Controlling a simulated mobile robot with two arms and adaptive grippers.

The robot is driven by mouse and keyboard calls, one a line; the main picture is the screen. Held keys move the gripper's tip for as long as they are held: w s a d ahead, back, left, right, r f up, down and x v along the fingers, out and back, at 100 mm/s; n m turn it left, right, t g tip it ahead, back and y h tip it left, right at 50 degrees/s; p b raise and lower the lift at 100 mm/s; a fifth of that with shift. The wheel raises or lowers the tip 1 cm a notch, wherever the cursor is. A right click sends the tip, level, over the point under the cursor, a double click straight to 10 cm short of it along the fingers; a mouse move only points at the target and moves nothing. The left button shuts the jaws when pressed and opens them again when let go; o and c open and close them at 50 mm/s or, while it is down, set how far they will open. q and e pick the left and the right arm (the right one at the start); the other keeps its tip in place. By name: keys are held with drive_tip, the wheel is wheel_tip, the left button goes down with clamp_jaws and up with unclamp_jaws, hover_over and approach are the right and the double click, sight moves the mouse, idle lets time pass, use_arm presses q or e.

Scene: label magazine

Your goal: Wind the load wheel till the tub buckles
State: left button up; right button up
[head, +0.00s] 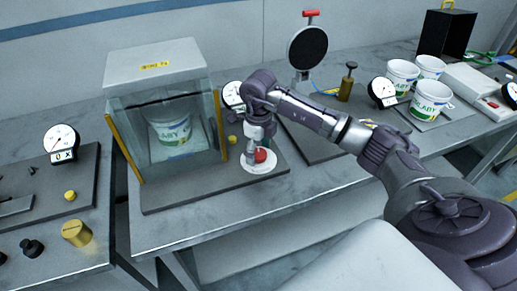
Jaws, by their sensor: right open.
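A white tub with green lettering (171,133) stands inside a clear-walled test box (155,62) with a grey top and yellow edges. It looks upright, seen through the glass. A white wheel with a red knob, the load wheel (266,167), lies on the dark base plate to the right of the box. My right gripper (251,157) points down over the wheel, its open fingers close beside the red knob. I cannot tell whether they touch it. A dial gauge (232,94) behind is partly hidden by my right arm. My left gripper is out of view.
Another dial (61,141), a brass weight (76,232) and small knobs are on the left bench. A round black disc on a stand (307,48) is behind my arm. Several tubs (432,95) stand at the right. The front bench edge is clear.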

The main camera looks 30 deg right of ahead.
drive_tip(key=shift+f, duration=0.25)
drive_tip(key=c, duration=1.2)
drive_tip(key=shift+o, duration=0.2)
drive_tip(key=shift+m, duration=0.3)
drive_tip(key=m+b, duration=0.1)
drive_tip(key=m, duration=0.2)
drive_tip(key=shift+m, duration=1.7)
